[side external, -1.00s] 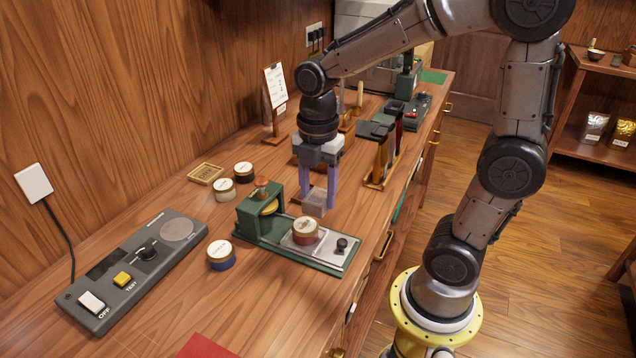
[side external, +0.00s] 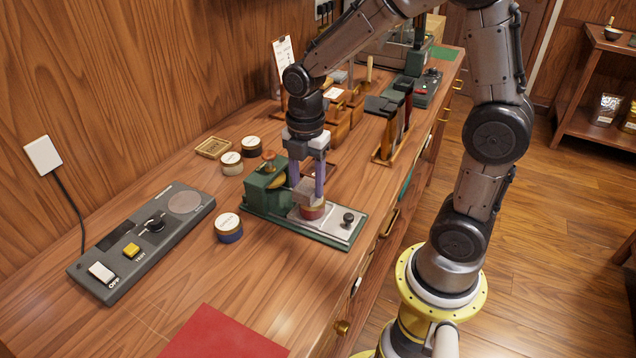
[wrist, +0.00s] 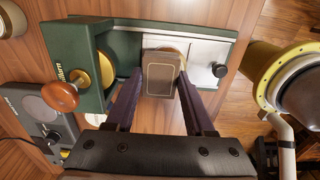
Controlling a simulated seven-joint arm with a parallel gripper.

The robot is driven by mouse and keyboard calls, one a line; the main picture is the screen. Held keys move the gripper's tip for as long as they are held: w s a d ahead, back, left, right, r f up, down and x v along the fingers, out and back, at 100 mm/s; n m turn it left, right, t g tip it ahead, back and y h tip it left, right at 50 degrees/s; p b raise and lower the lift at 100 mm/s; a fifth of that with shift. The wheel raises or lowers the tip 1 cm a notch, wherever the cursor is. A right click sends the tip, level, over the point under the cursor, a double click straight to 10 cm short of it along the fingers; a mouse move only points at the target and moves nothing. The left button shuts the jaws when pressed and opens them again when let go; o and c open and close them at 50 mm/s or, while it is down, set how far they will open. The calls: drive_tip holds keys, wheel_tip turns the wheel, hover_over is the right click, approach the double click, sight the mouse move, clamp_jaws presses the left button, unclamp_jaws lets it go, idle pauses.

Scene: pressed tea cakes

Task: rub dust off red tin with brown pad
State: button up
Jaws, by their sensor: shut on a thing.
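The red tin (side external: 313,212) stands on the metal plate of the green press. My gripper (side external: 307,185) is shut on the brown pad (side external: 306,193), which looks grey-brown in the side view. The pad is at the tin's top and hides most of its lid; I cannot tell whether they touch. In the wrist view the pad (wrist: 160,74) sits between my fingers, with only a sliver of the tin (wrist: 178,50) showing past it. Dust on the tin cannot be made out.
The green press (side external: 264,187) stands just left of the tin, and a black knob (side external: 348,219) to its right. A blue tin (side external: 228,228), two more tins, a control panel (side external: 142,240) and a red mat (side external: 222,335) lie around. Wooden racks stand behind.

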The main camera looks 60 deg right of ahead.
drive_tip(key=shift+w, duration=0.85)
drive_tip(key=shift+s, duration=2.95)
drive_tip(key=shift+w+r, duration=0.15)
drive_tip(key=shift+r, duration=0.7)
wheel_tip(320, 180, up, 6)
drive_tip(key=shift+r, duration=0.15)
